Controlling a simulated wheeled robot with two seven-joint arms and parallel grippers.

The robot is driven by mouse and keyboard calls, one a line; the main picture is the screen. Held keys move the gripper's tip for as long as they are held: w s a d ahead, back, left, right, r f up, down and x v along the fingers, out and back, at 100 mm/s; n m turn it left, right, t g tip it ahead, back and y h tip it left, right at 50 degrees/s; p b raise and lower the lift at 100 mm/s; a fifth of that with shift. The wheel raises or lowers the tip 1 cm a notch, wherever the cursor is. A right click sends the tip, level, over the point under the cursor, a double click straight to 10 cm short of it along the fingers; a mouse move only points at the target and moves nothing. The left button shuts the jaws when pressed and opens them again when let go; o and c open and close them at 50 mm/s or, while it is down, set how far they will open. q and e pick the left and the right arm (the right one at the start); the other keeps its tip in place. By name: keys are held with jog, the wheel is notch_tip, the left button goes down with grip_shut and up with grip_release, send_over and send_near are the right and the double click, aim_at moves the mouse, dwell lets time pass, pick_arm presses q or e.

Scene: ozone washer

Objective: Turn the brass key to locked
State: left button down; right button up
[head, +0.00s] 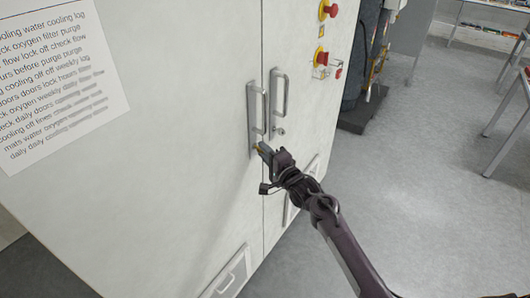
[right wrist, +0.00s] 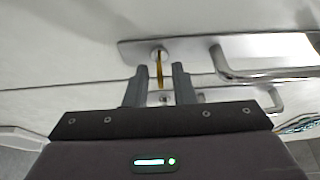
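The brass key (right wrist: 159,72) sticks out of a round lock at the end of a silver handle plate (right wrist: 195,49) on the white cabinet. In the right wrist view my right gripper (right wrist: 160,67) has its two grey fingers on either side of the key, with a visible gap on each side. It is open, and the key stands between the fingertips. In the head view my right gripper (head: 265,151) is at the lower end of the left door handle (head: 251,115) and mostly hides the key. My left gripper is not in view.
A second silver handle (head: 279,92) is on the right door, close beside the first, with a small lock (head: 281,131) below it. A printed sheet (head: 60,75) hangs at left.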

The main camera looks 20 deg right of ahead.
grip_shut()
jog(key=shift+f, duration=0.1)
jog(key=shift+f+n+t+y+b, duration=0.2)
jog(key=shift+n+t+y+b, duration=0.1)
jog(key=shift+n+b, duration=0.8)
jog(key=n+y+b, duration=0.2)
jog(key=n+b, duration=0.3)
jog(key=n+y+b, duration=0.2)
jog(key=n+b, duration=0.3)
jog(key=n+t+y+b, duration=0.1)
jog(key=n+y+b, duration=0.1)
jog(key=n+b, duration=0.3)
jog(key=shift+w+d+f+n+y, duration=0.15)
jog(key=shift+f+n+y, duration=0.2)
jog(key=shift+n, duration=0.25)
jog(key=shift+r+n+g+y+b, duration=0.1)
jog(key=shift+n+g+y+b, duration=0.35)
jog(key=shift+n+b, duration=0.45)
jog(key=shift+r+n+g+y+b, duration=0.1)
jog(key=shift+n+g+y+b, duration=0.15)
jog(key=shift+n+y+b, duration=0.6)
jog(key=shift+n+h, duration=0.35)
jog(key=shift+n, duration=0.1)
